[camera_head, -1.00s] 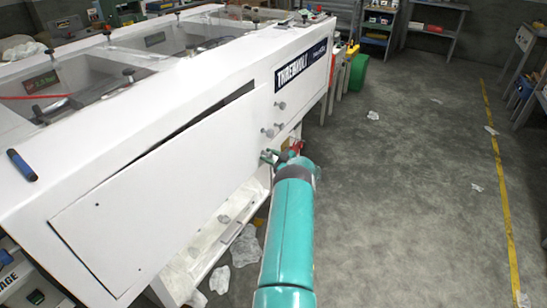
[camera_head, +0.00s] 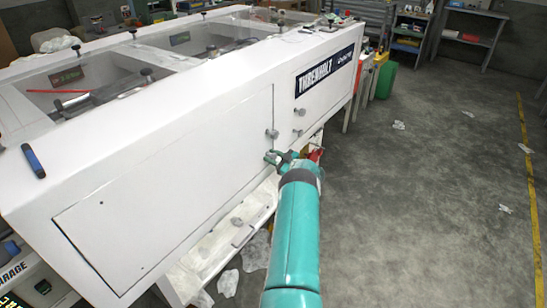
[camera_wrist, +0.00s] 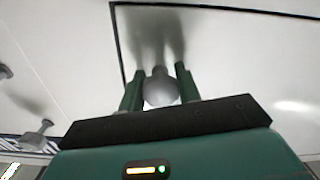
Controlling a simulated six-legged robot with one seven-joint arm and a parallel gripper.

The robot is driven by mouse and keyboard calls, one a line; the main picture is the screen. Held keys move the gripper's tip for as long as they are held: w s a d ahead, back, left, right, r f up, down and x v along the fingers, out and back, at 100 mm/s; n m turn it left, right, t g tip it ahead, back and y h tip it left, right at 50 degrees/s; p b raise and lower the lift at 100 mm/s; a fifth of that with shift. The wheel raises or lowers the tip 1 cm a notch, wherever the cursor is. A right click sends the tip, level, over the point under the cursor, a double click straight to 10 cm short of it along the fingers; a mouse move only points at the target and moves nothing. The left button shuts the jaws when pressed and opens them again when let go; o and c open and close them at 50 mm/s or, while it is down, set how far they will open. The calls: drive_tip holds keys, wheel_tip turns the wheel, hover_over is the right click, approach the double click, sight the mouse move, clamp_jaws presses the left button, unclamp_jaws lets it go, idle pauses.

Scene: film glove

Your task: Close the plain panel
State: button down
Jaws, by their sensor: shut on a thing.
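The plain panel (camera_head: 170,185) is the blank white door on the left of the white cabinet front. It looks about level with the front, with only a thin seam along its edges. Round grey knobs sit near its right edge, one just above my gripper (camera_head: 276,158). The wrist view shows my gripper (camera_wrist: 160,90) with its green fingers closed on both sides of a grey knob (camera_wrist: 160,92) on the panel (camera_wrist: 225,60). A dark seam runs along the panel's edge there. The knob's grip is mostly hidden in the head view.
The labelled panel (camera_head: 328,83) with its own knobs is to the right. A lower shelf (camera_head: 215,245) is under the front, with crumpled scraps on the floor by it. A green bin (camera_head: 387,80) stands beyond the cabinet. Open floor (camera_head: 430,200) lies to the right.

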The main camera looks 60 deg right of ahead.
drive_tip(key=shift+w+r, duration=0.35)
drive_tip(key=c, duration=1)
unclamp_jaws()
drive_tip(key=shift+w+r, duration=0.1)
drive_tip(key=shift+c, duration=0.2)
drive_tip(key=shift+o, duration=0.2)
drive_tip(key=s, duration=1.4)
drive_tip(key=shift+s+f, duration=0.35)
drive_tip(key=shift+f, duration=0.05)
